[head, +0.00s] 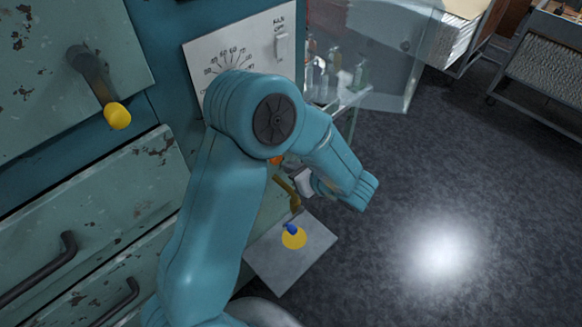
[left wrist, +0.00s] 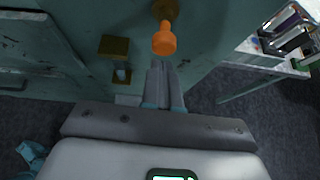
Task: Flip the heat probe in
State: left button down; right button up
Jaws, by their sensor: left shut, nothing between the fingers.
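A brass part with an orange tip (left wrist: 164,40) sticks out from the teal cabinet face in the left wrist view; it looks like the heat probe, but I cannot be sure. Its orange end also shows in the head view (head: 277,160), mostly behind my arm. My left gripper (left wrist: 163,78) is shut and empty, its fingertips just below the orange tip in the picture; I cannot tell whether they touch. In the head view my left arm hides most of the gripper. A brass block (left wrist: 114,46) sits on the cabinet left of the orange tip. My right gripper is not in view.
A grey plate (head: 276,262) juts out below, with a yellow disc with a blue top (head: 293,238) over it. A yellow-tipped lever (head: 117,116) and a dial panel (head: 215,58) are on the cabinet. A glass-topped stand (head: 345,98) holds bottles.

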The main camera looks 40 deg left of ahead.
pick_arm(q)
jog(key=b+v, duration=0.1)
jog(key=v, duration=0.9)
jog(key=shift+d+b, duration=0.3)
jog(key=shift+d, duration=0.1)
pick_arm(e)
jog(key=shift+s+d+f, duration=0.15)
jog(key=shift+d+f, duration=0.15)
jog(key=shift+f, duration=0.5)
pick_arm(q)
jog(key=shift+d, duration=0.15)
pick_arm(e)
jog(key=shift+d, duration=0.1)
pick_arm(q)
jog(key=s+d+f+n+h, duration=0.4)
jog(key=f+n, duration=0.3)
jog(key=f, duration=0.2)
jog(key=s+d+f+n+h, duration=0.4)
jog(key=s+f+n+h, duration=0.1)
jog(key=f, duration=0.5)
jog(key=s+d+f+n+g+h, duration=0.1)
jog(key=s+d+f+n+h, duration=0.3)
jog(key=f+n, duration=0.5)
jog(key=s+h, duration=0.1)
jog(key=h, duration=0.1)
jog(key=shift+s+n+h, duration=0.2)
jog(key=shift+n+h, duration=0.1)
jog(key=shift+h, duration=0.1)
